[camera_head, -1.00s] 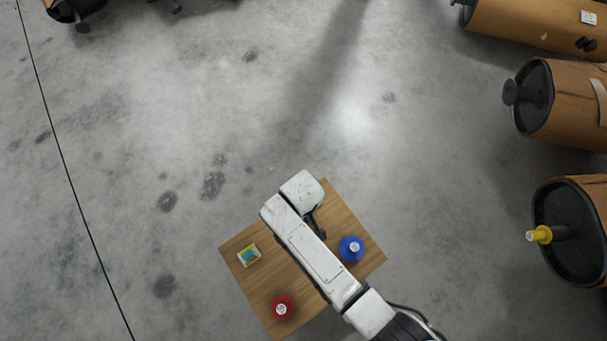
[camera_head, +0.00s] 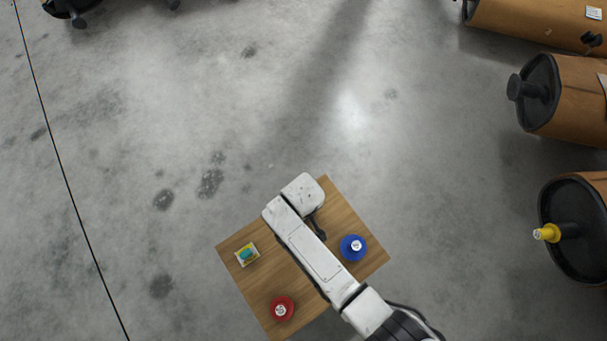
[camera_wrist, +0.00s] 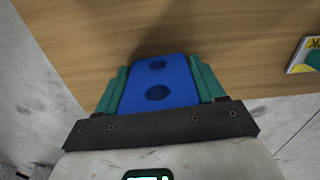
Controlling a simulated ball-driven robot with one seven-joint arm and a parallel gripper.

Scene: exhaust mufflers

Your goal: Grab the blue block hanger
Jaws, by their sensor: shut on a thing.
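The blue block hanger (camera_wrist: 158,78) shows in the wrist view as a blue block with two round holes in its face. The teal fingers of my gripper (camera_wrist: 160,84) press against its left and right sides, shut on it. The block is in front of the wooden table top (camera_wrist: 100,30); whether it touches the wood I cannot tell. In the head view my white arm reaches over the small wooden table (camera_head: 345,205) and hides the block and the fingers.
On the table stand a round blue piece (camera_head: 353,247) right of my arm, a round red piece (camera_head: 282,308) and a small colourful box (camera_head: 247,254) to its left. Brown mufflers (camera_head: 571,100) lie along the right side. The concrete floor beyond the table is clear.

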